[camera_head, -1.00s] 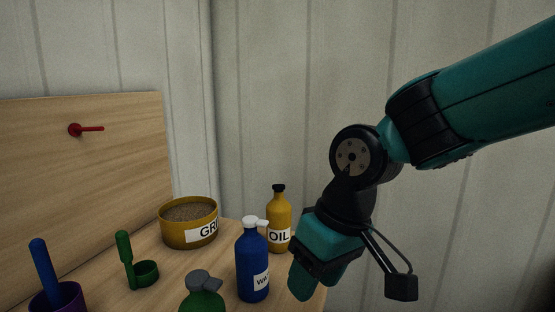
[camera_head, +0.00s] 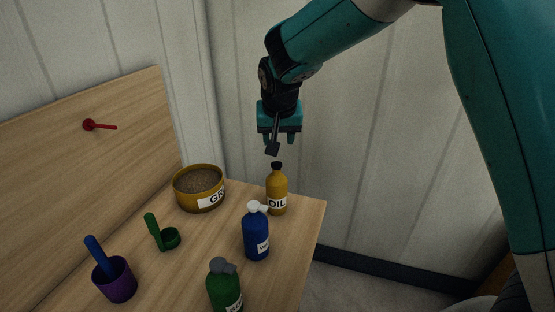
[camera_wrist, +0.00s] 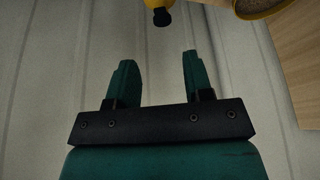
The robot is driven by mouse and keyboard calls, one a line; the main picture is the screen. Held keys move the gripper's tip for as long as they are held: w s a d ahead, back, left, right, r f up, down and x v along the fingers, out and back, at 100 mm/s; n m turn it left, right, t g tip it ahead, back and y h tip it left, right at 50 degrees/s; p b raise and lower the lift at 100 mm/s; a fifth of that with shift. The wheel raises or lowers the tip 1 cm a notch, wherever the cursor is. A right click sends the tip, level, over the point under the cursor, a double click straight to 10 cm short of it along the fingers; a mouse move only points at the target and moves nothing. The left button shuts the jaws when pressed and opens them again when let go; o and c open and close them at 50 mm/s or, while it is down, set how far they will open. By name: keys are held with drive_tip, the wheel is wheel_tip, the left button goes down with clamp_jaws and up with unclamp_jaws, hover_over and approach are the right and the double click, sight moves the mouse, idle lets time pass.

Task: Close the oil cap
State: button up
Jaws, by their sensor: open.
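The yellow oil bottle (camera_head: 277,195) stands upright near the far right corner of the table, its "OIL" label facing the head camera. A black cap (camera_head: 277,168) sits on its neck; I cannot tell how tightly it is on. In the wrist view the black cap (camera_wrist: 161,17) shows at the top edge, beyond my fingers, with only part of the bottle in frame. My gripper (camera_head: 279,140) hangs above and behind the bottle, fingers down and apart from it. In the wrist view my gripper (camera_wrist: 155,72) is open, with nothing between the fingers.
A blue bottle (camera_head: 257,238) with a white spout stands in front of the oil bottle. A yellow bowl of grain (camera_head: 190,195) is to the left. A green scoop (camera_head: 170,238), a purple cup (camera_head: 115,285) and a green bottle (camera_head: 222,292) are nearer. A wooden board rises at left.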

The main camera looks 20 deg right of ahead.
sight(277, 168)
drive_tip(key=p+x, duration=0.3)
drive_tip(key=x, duration=0.9)
drive_tip(key=shift+f, duration=0.25)
clamp_jaws()
